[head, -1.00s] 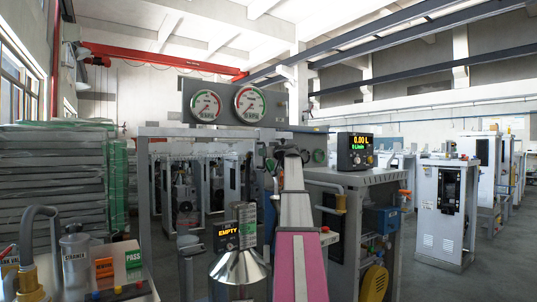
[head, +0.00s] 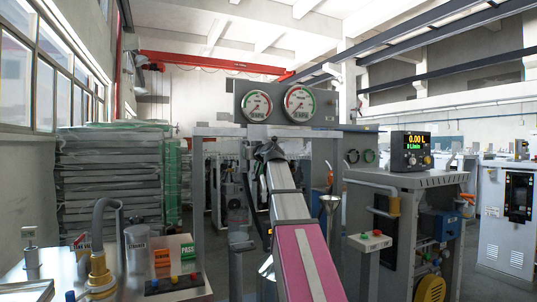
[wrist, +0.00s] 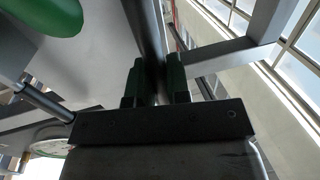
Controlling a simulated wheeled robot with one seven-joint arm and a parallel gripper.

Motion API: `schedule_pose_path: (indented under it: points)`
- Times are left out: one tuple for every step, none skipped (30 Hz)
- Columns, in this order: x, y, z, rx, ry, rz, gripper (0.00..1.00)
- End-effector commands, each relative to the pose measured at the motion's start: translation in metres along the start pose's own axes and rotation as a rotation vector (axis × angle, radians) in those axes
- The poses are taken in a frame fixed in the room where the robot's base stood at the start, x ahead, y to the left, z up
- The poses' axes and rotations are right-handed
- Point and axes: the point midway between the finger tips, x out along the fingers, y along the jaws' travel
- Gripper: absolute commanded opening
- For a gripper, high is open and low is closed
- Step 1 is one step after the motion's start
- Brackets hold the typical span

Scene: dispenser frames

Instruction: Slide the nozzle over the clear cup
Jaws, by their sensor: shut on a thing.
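My gripper (wrist: 156,78) is shut on a dark upright bar (wrist: 142,25) in the wrist view, its green-and-black fingers on either side. In the head view my gripper (head: 268,150) is small and dark at the far end of my arm, below the two gauges. I cannot tell whether the bar is part of the nozzle. No clear cup can be made out for certain; my arm hides the middle of the station.
A bench (head: 185,293) at front left holds a curved grey hose (head: 100,215) and orange and green blocks. Two gauges (head: 278,104) top the grey frame. A metal funnel (head: 330,205) stands right of my arm. A cabinet with a 0.00 L display (head: 411,150) is farther right.

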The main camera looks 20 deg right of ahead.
Motion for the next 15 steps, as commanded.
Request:
schedule_pose_path:
  points:
    - [0.002,-0.019,0.001,-0.001,-0.001,-0.006,0.00]
    - [0.003,-0.027,0.001,0.000,-0.002,-0.006,0.00]
    - [0.005,-0.038,0.001,-0.002,-0.002,-0.006,0.00]
    - [0.007,-0.045,0.001,0.000,-0.001,-0.005,0.00]
    - [0.009,-0.052,0.001,-0.002,-0.001,-0.005,0.00]
    - [0.011,-0.061,0.001,0.000,-0.002,-0.005,0.00]
    - [0.012,-0.067,0.002,-0.001,-0.002,-0.005,0.00]
    - [0.013,-0.074,0.001,0.000,-0.002,-0.005,0.00]
    - [0.015,-0.081,0.001,-0.001,-0.002,-0.004,0.00]
    - [0.016,-0.086,0.001,-0.001,-0.002,-0.004,0.00]
    - [0.017,-0.091,0.001,-0.001,-0.002,-0.003,0.00]
    - [0.018,-0.097,0.001,0.000,-0.002,-0.004,0.00]
    - [0.019,-0.101,0.002,-0.001,-0.002,-0.003,0.00]
    - [0.020,-0.104,0.002,-0.001,-0.003,-0.003,0.00]
    - [0.021,-0.108,0.002,0.000,-0.003,-0.003,0.00]
